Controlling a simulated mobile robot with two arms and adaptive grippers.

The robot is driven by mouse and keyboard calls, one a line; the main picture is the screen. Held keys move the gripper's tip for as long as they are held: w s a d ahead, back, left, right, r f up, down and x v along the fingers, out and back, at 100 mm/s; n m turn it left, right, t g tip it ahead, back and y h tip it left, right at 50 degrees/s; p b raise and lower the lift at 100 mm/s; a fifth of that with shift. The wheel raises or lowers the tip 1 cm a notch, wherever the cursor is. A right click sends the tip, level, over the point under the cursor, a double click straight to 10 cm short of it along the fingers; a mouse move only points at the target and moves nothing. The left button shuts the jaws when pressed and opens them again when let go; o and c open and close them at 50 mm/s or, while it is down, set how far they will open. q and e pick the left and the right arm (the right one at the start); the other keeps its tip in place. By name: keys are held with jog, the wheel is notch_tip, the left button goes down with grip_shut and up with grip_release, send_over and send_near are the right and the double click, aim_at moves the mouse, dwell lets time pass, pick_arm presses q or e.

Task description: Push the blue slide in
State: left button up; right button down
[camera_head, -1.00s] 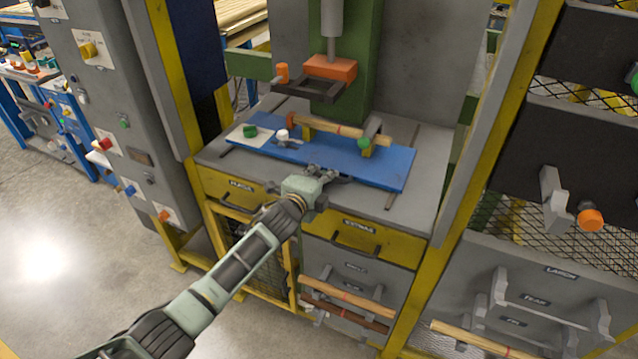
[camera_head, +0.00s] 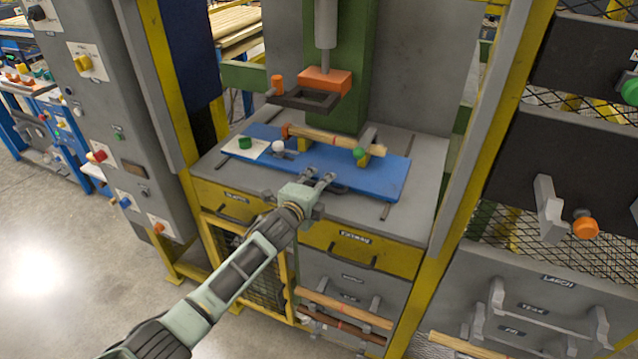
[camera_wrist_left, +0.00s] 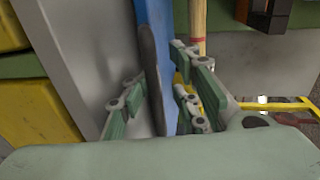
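The blue slide (camera_head: 385,182) is a flat blue plate on the grey machine table under the press. It carries a turned wooden piece (camera_head: 335,139), a green knob and a white ball-topped lever. A dark handle (camera_head: 352,189) is on its front edge. My left gripper (camera_head: 320,176) is at that front edge, near its middle. In the left wrist view the dark handle (camera_wrist_left: 150,75) shows between the spread green finger pads, with the blue slide (camera_wrist_left: 152,15) beyond. The fingers are open around it; I cannot tell whether they touch it. My right gripper is in neither view.
The press head (camera_head: 325,78) hangs above the slide's back. Yellow drawers (camera_head: 358,250) are below the table. A grey control panel (camera_head: 95,110) stands at left. Grey hooks and racks (camera_head: 548,208) are at right. Open floor (camera_head: 75,260) lies at lower left.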

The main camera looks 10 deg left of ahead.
pick_arm(q)
jog(key=shift+s+f, duration=0.15)
jog(key=shift+f, duration=0.1)
jog(key=shift+s+a+r, duration=0.1)
jog(key=shift+s+a, duration=0.1)
jog(key=shift+s, duration=0.35)
jog(key=v, duration=0.6)
jog(key=shift+s+r, duration=0.25)
jog(key=shift+s, duration=0.05)
jog(key=shift+a, duration=0.1)
